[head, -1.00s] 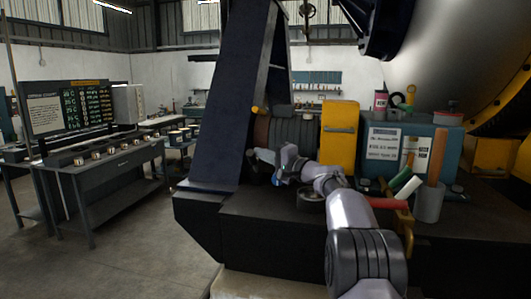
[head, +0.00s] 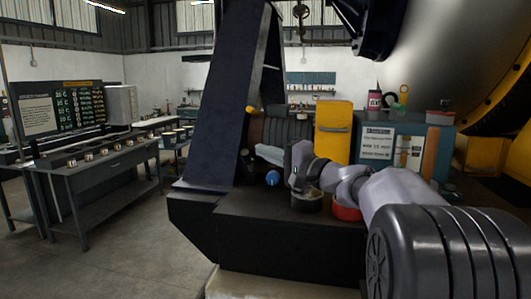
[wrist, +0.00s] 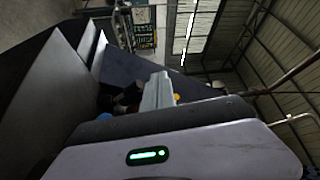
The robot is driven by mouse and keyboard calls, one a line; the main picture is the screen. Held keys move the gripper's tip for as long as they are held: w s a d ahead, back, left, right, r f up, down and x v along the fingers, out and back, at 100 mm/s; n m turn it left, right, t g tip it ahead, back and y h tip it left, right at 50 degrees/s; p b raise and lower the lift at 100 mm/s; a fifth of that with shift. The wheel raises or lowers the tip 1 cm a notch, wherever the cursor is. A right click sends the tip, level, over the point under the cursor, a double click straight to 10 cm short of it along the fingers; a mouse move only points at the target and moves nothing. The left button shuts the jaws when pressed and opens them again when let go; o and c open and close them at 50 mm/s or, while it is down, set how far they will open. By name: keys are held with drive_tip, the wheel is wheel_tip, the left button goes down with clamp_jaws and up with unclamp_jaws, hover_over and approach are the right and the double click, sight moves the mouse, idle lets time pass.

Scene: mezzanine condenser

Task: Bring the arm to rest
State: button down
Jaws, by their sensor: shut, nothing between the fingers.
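My arm reaches from the lower right of the head view, over the black machine base (head: 260,232), toward the blue-black upright. My wrist is bent, and my gripper points left, partly hidden behind the wrist. In the wrist view my gripper (wrist: 158,90) shows as a pale grey narrow piece beyond my own body with a green light. It is shut and nothing shows in it. A blue round thing (head: 272,178) sits on the base close below the gripper; I cannot tell whether they touch.
A red-rimmed round container (head: 346,212) stands under my arm. A yellow block (head: 333,130) and a teal box with labels (head: 378,145) stand behind it. The blue-black upright (head: 222,110) rises at the left. A bench (head: 100,160) with a board stands further left over open floor.

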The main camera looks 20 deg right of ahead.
idle(0.3)
drive_tip(key=s+a+f+n+g, duration=0.2)
drive_tip(key=s+a+f+g, duration=0.3)
drive_tip(key=s+a, duration=0.45)
drive_tip(key=s+a+f+n+g, duration=0.2)
drive_tip(key=s+a+f+g, duration=0.2)
drive_tip(key=s+a+f, duration=0.5)
drive_tip(key=s+f+n+g+h, duration=0.1)
drive_tip(key=s+f+h, duration=0.2)
drive_tip(key=s, duration=0.6)
drive_tip(key=s+f+n+g+h, duration=0.1)
drive_tip(key=s+f+h, duration=0.1)
drive_tip(key=s+f, duration=0.6)
drive_tip(key=shift+s+n+g+h, duration=0.4)
drive_tip(key=shift+s, duration=0.15)
drive_tip(key=shift+d+r, duration=0.1)
